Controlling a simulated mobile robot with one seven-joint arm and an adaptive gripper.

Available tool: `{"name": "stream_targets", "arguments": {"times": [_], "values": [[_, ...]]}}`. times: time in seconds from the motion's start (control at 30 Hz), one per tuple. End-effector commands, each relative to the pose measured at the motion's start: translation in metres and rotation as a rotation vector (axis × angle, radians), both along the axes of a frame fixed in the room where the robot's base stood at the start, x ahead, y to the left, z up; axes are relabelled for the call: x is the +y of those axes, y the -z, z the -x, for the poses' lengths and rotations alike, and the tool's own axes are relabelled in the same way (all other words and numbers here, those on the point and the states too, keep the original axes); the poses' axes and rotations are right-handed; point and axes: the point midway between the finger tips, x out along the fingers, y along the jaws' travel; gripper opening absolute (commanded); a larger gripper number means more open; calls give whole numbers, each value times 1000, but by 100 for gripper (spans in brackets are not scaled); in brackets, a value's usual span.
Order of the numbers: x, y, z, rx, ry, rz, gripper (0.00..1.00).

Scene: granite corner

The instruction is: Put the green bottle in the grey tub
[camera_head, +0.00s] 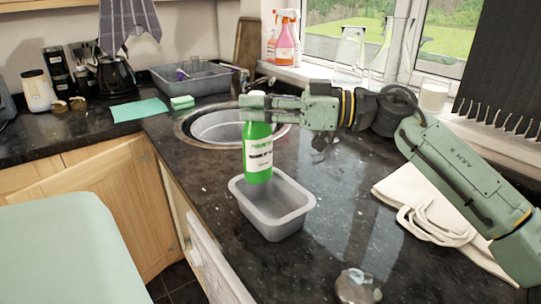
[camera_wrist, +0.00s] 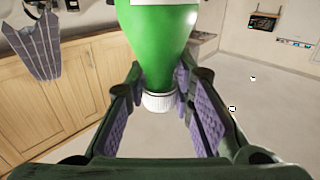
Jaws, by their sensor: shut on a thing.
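The green bottle (camera_head: 258,158) has a white label and a white cap. My gripper (camera_head: 255,108) is shut on its upper part, near the cap. In the wrist view the bottle (camera_wrist: 160,35) stands between my gripper's (camera_wrist: 163,95) purple-padded fingers, with its white cap toward the camera. The grey tub (camera_head: 275,222) is an open rectangular container on the dark counter. The bottle is upright, and its lower end shows over the tub's far left part. I cannot tell whether the bottle touches the tub's floor. The tub's visible inside is otherwise empty.
A round sink (camera_head: 215,126) lies behind the tub, with a grey dish rack (camera_head: 205,82) beyond. A white cloth bag (camera_head: 425,200) lies at the right. A shiny metal object (camera_head: 357,287) is at the front. Glass vessels (camera_head: 350,55) and spray bottles (camera_head: 285,40) stand on the windowsill.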

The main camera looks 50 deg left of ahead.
Motion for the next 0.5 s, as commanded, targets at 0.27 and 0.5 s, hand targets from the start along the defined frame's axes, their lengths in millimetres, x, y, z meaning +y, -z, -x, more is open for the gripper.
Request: {"name": "stream_targets", "arguments": {"times": [0.27, 0.5], "values": [[0, 33, -1, 1, 2, -3, 0], [0, 59, -1, 5, 3, -2, 0]]}}
